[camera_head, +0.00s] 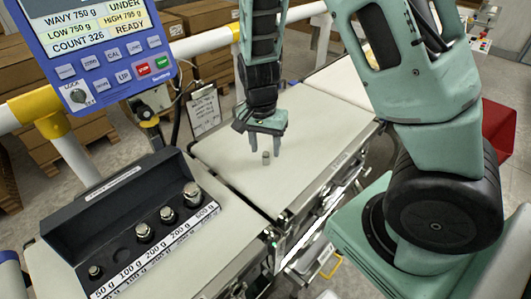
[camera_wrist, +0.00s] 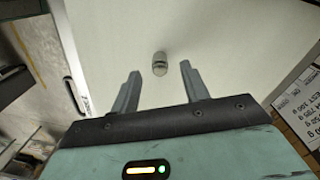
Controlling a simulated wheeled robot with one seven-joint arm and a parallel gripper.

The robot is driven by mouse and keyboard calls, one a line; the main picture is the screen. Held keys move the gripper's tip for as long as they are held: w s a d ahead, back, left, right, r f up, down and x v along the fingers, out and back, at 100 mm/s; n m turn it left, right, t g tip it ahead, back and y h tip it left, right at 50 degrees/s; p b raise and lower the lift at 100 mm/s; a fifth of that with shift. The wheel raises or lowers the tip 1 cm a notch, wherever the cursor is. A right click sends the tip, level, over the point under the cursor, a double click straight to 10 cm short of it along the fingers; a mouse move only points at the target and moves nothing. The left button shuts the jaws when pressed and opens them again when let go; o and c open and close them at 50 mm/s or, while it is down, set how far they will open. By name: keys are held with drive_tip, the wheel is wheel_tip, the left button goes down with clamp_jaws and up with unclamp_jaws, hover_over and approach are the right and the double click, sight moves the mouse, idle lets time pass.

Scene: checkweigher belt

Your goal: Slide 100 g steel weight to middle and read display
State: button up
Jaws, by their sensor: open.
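The small silvery steel weight (camera_head: 265,158) stands upright on the pale weighing belt (camera_head: 225,150), near its middle. My gripper (camera_head: 266,146) is above the belt, just behind the weight, with its fingers pointing down. In the wrist view the weight (camera_wrist: 160,64) sits just beyond the gap between my two fingertips (camera_wrist: 158,72). The fingers are apart with nothing between them. The display (camera_head: 95,30) at the top left reads LOW 750 g, HIGH 795 g, COUNT 326, UNDER and READY; its top is cut off.
A dark weight case (camera_head: 120,200) on the near belt section holds several weights, with an empty hole at the 100 g label. A clipboard (camera_head: 204,112) hangs behind the belt. A white rail (camera_head: 205,42) runs along the back. The belt around the weight is clear.

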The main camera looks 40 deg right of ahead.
sight(266, 158)
drive_tip(key=shift+s+f, duration=0.1)
drive_tip(key=shift+f, duration=1.1)
clamp_jaws()
drive_tip(key=shift+d, duration=0.1)
